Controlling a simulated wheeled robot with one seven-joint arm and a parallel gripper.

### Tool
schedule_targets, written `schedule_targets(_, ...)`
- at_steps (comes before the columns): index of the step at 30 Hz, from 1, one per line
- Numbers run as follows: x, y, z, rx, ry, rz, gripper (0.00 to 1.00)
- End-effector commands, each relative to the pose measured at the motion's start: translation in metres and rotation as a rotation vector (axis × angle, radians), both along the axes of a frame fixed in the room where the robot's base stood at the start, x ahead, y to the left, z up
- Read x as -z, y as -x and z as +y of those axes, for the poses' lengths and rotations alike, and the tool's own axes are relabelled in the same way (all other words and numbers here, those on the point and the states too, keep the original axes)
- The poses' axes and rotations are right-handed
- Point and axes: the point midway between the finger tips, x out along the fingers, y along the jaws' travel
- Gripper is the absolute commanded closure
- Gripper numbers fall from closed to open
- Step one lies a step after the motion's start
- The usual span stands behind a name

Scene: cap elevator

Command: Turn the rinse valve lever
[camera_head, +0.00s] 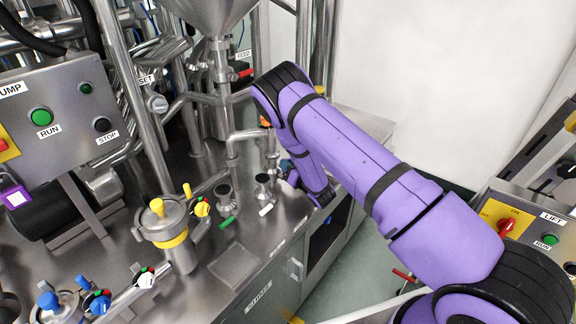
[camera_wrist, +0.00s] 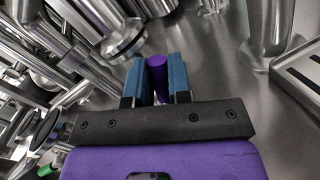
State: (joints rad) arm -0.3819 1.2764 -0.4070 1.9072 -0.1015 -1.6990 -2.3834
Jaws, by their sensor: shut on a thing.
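In the wrist view, a rounded purple lever grip (camera_wrist: 157,65) stands between the two blue fingers of my gripper (camera_wrist: 162,72). My gripper is shut on it, with a finger on each side. The rest of this lever and its valve body are hidden or cannot be made out. No label near it is readable, so the frames do not name it as the rinse valve. In the head view, my purple arm reaches in from the right and bends down behind the pipework; the fingers and the held lever are not clear there.
Green- and white-handled valves (camera_head: 227,222) stand left of my wrist on the steel deck. A yellow-banded filter housing (camera_head: 163,234) is farther left. Pipes (camera_head: 245,135) and a hopper (camera_head: 210,15) rise close behind. A LIFT control box (camera_head: 525,228) stands at right.

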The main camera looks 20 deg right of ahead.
Motion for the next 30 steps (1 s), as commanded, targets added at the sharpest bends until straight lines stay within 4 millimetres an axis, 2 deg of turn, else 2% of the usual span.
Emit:
schedule_targets(3, 0.001, 0.000, 0.000, 0.000, 0.000, 0.002, 1.00)
schedule_targets(4, 0.001, 0.000, 0.000, 0.000, 0.000, 0.002, 0.74)
schedule_targets(6, 0.001, 0.000, 0.000, 0.000, 0.000, 0.002, 0.58)
schedule_targets(7, 0.001, 0.000, 0.000, 0.001, 0.000, 0.002, 0.56)
schedule_targets(15, 0.000, 0.001, -0.001, 0.001, 0.000, 0.002, 0.56)
schedule_targets(19, 0.002, 0.009, -0.004, 0.001, -0.001, 0.004, 0.56)
schedule_targets(30, 0.006, 0.070, -0.029, 0.002, 0.001, 0.005, 0.56)
